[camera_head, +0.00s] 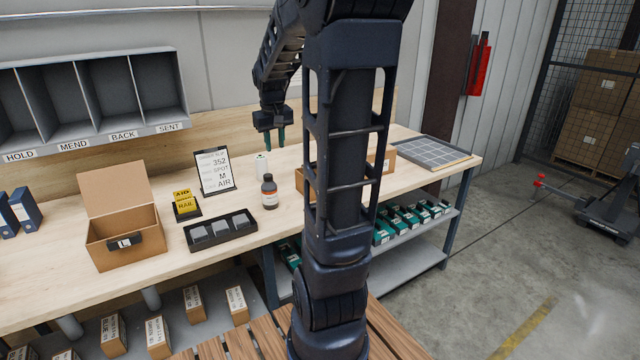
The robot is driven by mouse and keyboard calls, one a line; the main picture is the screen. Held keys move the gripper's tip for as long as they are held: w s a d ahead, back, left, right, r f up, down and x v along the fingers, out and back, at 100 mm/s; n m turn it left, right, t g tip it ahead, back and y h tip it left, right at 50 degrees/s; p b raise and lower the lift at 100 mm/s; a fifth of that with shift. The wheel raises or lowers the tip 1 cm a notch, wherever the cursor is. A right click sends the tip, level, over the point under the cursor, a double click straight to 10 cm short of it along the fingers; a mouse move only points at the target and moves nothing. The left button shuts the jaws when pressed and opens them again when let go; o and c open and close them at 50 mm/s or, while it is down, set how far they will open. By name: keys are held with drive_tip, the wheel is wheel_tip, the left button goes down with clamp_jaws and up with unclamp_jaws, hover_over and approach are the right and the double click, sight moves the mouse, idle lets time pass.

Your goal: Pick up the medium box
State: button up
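An open brown cardboard box (125,245) with its lid raised and a black tag reading "L" stands on the bench at left. Behind my arm, brown box parts show on the bench: one edge (301,182) left of the arm and a piece with a pale label (388,160) right of it. My arm hides most of this, so I cannot tell whether it is one box or two, or read a size mark. My gripper (274,140) hangs above the back of the bench, pointing down, fingers apart and empty.
A black tray (220,232), a brown bottle (269,192), a white bottle (262,166), a yellow block (185,204) and a sign reading "352 SPOT M AIR" (215,170) stand on the bench (60,285). A grey gridded mat (432,153) lies at right. Lower shelves hold several small boxes.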

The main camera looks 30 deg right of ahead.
drive_tip(key=w+d+f+g, duration=0.1)
drive_tip(key=w+d+f, duration=0.5)
drive_tip(key=w+d, duration=0.25)
drive_tip(key=g, duration=0.1)
hover_over(301, 183)
wheel_tip(301, 183, down, 10)
drive_tip(key=f, duration=0.1)
drive_tip(key=shift+s+d+f+y, duration=0.1)
drive_tip(key=shift+d+f+y, duration=0.1)
drive_tip(key=shift+y, duration=0.2)
drive_tip(key=shift+a+f, duration=0.1)
drive_tip(key=shift+f, duration=5.05)
clamp_jaws()
